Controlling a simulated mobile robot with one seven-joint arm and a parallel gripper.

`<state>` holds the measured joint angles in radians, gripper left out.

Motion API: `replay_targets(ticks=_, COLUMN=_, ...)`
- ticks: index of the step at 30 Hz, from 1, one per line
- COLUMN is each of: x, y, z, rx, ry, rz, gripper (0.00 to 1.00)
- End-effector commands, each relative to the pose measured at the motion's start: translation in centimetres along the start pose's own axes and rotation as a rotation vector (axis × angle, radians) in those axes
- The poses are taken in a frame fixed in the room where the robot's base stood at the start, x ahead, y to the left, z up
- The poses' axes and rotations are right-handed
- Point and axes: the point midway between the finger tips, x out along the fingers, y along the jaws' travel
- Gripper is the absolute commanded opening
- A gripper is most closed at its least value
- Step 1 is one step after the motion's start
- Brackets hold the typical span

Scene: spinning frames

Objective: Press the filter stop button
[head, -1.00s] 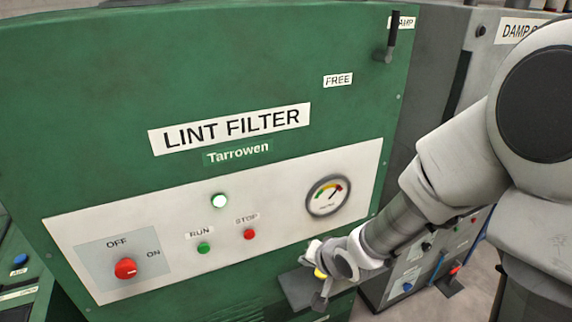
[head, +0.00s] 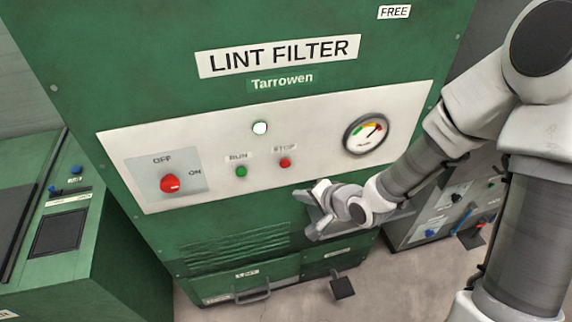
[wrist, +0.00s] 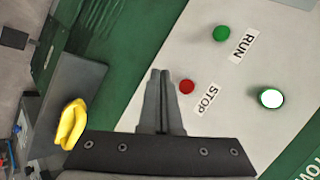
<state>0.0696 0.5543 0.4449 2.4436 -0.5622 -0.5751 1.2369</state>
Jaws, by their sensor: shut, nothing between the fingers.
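The red STOP button (head: 285,162) sits on the white panel of the green lint filter, under its STOP label, right of the green RUN button (head: 241,171). In the wrist view the red button (wrist: 187,86) shows just right of my fingers, near their tips, with the STOP label (wrist: 206,99) beside it. My gripper (wrist: 160,73) is shut and empty. In the head view my gripper (head: 302,197) is below and slightly right of the STOP button, in front of the machine. I cannot tell the gap to the panel; no contact with the button shows.
A white lamp (head: 260,128), a red OFF/ON knob (head: 170,183) and a dial gauge (head: 366,135) share the panel. A grey shelf (wrist: 75,80) juts out near my gripper, with a yellow object (wrist: 70,124) on it. A green console (head: 110,230) stands at left.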

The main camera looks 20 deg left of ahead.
Motion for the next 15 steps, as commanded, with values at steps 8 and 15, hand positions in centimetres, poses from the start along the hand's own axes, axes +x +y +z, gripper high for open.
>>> replay_targets(ticks=8, x=2.9, y=-2.1, z=-2.0, rx=-0.002, ry=0.000, rz=-0.002, gripper=0.00)
replay_targets(ticks=15, x=4.6, y=-3.4, z=-3.4, rx=-0.001, ry=0.000, rz=0.000, gripper=0.00)
